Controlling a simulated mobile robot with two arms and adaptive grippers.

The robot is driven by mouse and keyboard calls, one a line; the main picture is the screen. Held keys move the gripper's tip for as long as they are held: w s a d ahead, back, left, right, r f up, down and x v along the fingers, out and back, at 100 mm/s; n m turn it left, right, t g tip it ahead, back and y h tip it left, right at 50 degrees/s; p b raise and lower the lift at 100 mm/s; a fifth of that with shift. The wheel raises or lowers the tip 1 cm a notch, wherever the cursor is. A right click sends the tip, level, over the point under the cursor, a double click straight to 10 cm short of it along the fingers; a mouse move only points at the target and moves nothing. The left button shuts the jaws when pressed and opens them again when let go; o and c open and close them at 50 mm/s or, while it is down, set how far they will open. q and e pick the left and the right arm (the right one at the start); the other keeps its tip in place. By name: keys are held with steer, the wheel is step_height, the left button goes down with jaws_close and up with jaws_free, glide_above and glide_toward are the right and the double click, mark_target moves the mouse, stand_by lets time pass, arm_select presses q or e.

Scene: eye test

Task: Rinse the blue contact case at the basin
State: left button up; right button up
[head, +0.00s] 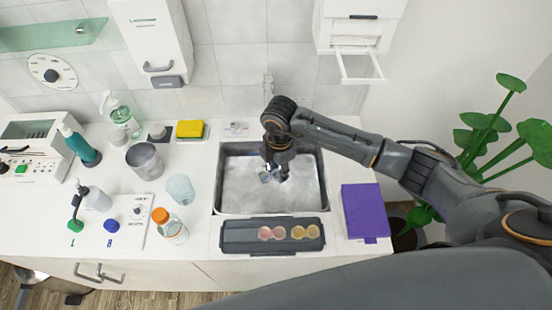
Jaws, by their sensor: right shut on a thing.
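My right gripper (275,174) reaches in from the right over the basin (217,185). It is shut on a small light-blue thing (265,177), which looks like the blue contact case, though the fingers hide part of it. The held thing is over the pale, whitish inside of the basin; I cannot tell whether it touches anything there. My left gripper is not in view.
A dark tray (238,236) with pink and yellow round pieces lies in front of the basin. A plant (505,140) is at right.

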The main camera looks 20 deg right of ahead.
steer(key=shift+f+m, duration=0.15)
steer(key=shift+m, duration=0.75)
steer(key=shift+f, duration=0.1)
steer(key=shift+f+b, duration=0.6)
steer(key=shift+f, duration=0.05)
step_height(320, 180, down, 11)
steer(key=b, duration=0.9)
steer(key=shift+f, duration=0.15)
stand_by(0.4)
steer(key=shift+r+p, duration=4.75)
steer(key=shift+r, duration=1.2)
step_height(320, 180, up, 4)
steer(key=p, duration=0.3)
steer(key=shift+r, duration=0.1)
